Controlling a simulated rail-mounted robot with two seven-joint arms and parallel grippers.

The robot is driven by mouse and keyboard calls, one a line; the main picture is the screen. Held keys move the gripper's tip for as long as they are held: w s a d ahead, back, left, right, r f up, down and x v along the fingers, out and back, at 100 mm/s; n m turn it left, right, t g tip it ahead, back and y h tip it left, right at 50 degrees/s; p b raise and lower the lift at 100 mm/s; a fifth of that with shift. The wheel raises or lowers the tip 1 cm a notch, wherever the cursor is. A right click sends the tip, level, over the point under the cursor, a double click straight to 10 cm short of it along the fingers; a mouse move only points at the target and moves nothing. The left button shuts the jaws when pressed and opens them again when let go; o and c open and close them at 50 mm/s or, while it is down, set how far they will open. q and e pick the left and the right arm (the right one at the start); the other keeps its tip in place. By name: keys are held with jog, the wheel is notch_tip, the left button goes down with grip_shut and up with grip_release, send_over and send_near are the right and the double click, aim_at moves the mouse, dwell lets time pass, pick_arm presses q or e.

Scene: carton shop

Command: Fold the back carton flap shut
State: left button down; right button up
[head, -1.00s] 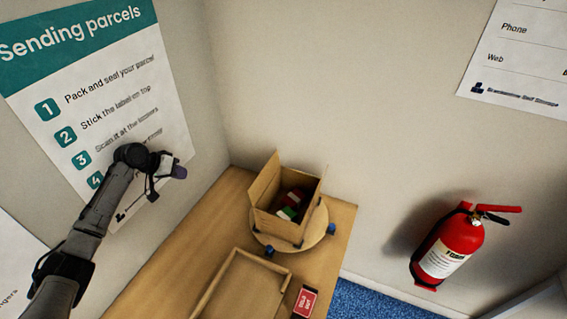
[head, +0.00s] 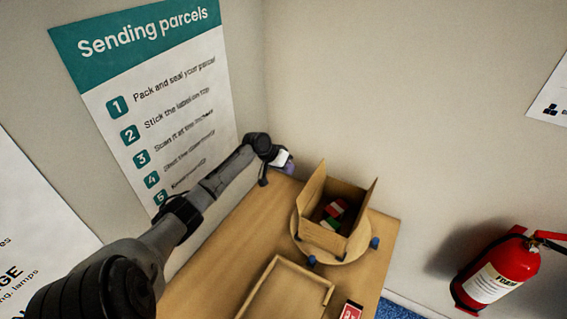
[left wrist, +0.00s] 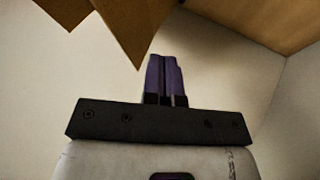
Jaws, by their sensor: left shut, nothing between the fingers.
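The open brown carton (head: 322,237) stands on a round wooden turntable (head: 352,256). One flap (head: 311,188) stands up on its left side and another (head: 367,203) on its right. I cannot tell for sure which one is the back flap. Red, white and green items lie inside. My left gripper (head: 287,165) is beyond and to the left of the carton, apart from it and empty. In the left wrist view its purple fingers (left wrist: 166,78) are shut together, and cardboard flaps (left wrist: 125,25) show at the top left. My right gripper is out of view.
The wooden table (head: 232,243) carries a shallow wooden tray (head: 262,279) in front of the carton and a red-and-white card (head: 351,311). Blue knobs (head: 374,243) sit at the turntable's edge. Walls close in behind and left. A fire extinguisher (head: 497,275) is at right.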

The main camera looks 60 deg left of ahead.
aim_at(314, 182)
pick_arm(q)
jog(key=shift+w+d+f+p, duration=0.25)
jog(key=shift+w+d+f, duration=0.1)
jog(key=shift+w+d, duration=0.35)
jog(key=shift+w+d+f+p, duration=0.2)
jog(key=shift+w+d+f, duration=0.3)
jog(key=shift+w, duration=0.35)
jog(key=shift+w+d+f+p, duration=0.25)
jog(key=shift+w+d, duration=0.45)
jog(key=shift+w, duration=0.05)
